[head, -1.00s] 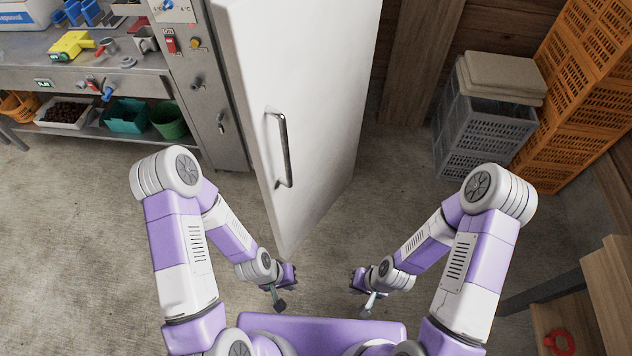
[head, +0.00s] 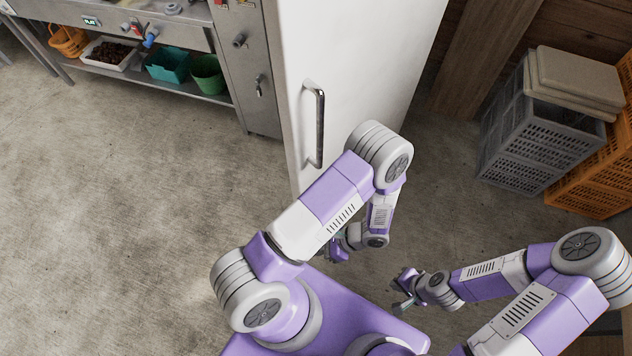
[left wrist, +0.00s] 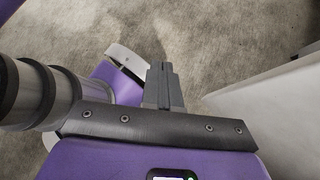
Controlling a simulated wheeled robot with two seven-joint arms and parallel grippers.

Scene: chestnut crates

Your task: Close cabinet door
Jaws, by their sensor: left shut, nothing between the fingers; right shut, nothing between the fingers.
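The tall white cabinet door (head: 362,75) stands open at the top middle of the head view, with a metal bar handle (head: 318,128) near its left edge. A pale surface that looks like the door (left wrist: 275,110) fills the right of the left wrist view. My left arm overlaps the door's lower part in the head view. My left gripper (head: 336,250) is below the door's lower end, partly hidden by my arm; its fingers (left wrist: 162,84) are shut and empty in the wrist view. My right gripper (head: 402,291) is shut and empty, further right and apart from the door.
A steel workbench (head: 185,40) is at upper left, with a teal bin (head: 167,66) and a green bucket (head: 208,75) beneath. Grey crates (head: 535,145) and orange crates (head: 590,185) stand at right. The concrete floor (head: 110,220) at left is clear.

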